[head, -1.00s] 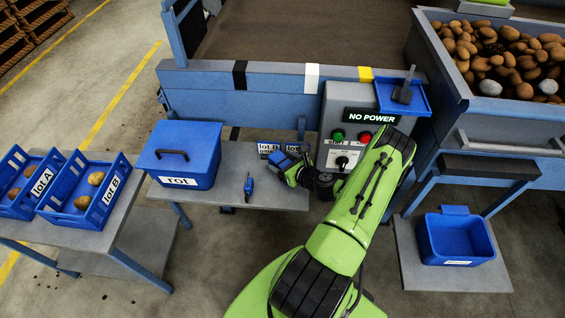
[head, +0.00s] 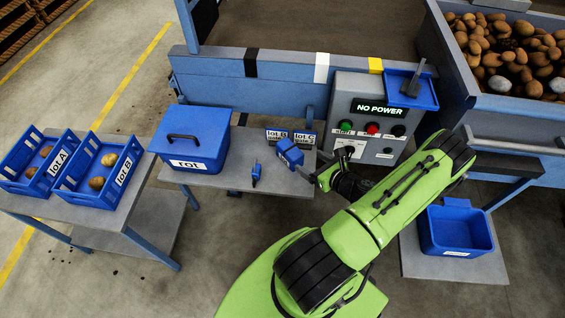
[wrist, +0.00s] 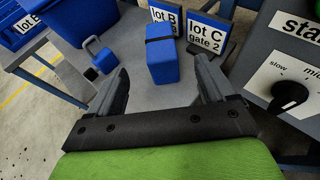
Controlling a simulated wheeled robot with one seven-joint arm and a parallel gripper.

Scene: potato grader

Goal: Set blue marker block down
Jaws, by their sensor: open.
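The blue marker block (head: 290,152) stands on the grey side table near its right end, in front of the lot B and lot C signs. In the wrist view the block (wrist: 160,60) has a black band near its top. My gripper (head: 309,172) is just to the right of the block in the head view. In the wrist view my gripper (wrist: 161,75) has its two fingers spread wide, with clear space between each finger and the block. The block's far side is hidden.
The lot B sign (wrist: 166,16) and lot C sign (wrist: 206,38) stand close behind the block. The control panel (head: 366,125) with its knob (wrist: 290,95) is close on the right.

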